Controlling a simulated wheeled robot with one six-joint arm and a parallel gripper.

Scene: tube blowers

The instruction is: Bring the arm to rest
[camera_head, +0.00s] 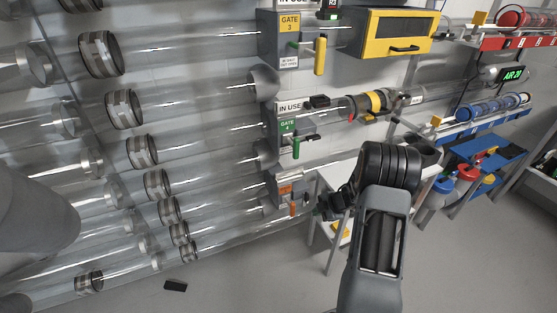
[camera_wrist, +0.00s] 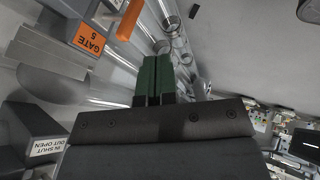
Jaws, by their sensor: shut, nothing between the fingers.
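My arm (camera_head: 378,245) rises from the bottom of the head view and bends at a dark joint. My gripper (camera_wrist: 156,62) shows in the wrist view with its two green fingers pressed together and nothing between them. In the head view the dark wrist end (camera_head: 335,204) lies left of the arm, close to the lowest gate unit; the fingertips are too small to make out there. The orange GATE 5 plate (camera_wrist: 89,40) is left of the fingers in the wrist view, apart from them.
Clear tubes with banded carriers (camera_head: 124,109) fill the left. GATE 3 (camera_head: 290,23) and GATE 4 (camera_head: 287,127) units stand above the lowest gate, beside a yellow-framed box (camera_head: 392,33). A white table (camera_head: 345,180) stands behind my arm. A small black block (camera_head: 176,285) lies on open floor.

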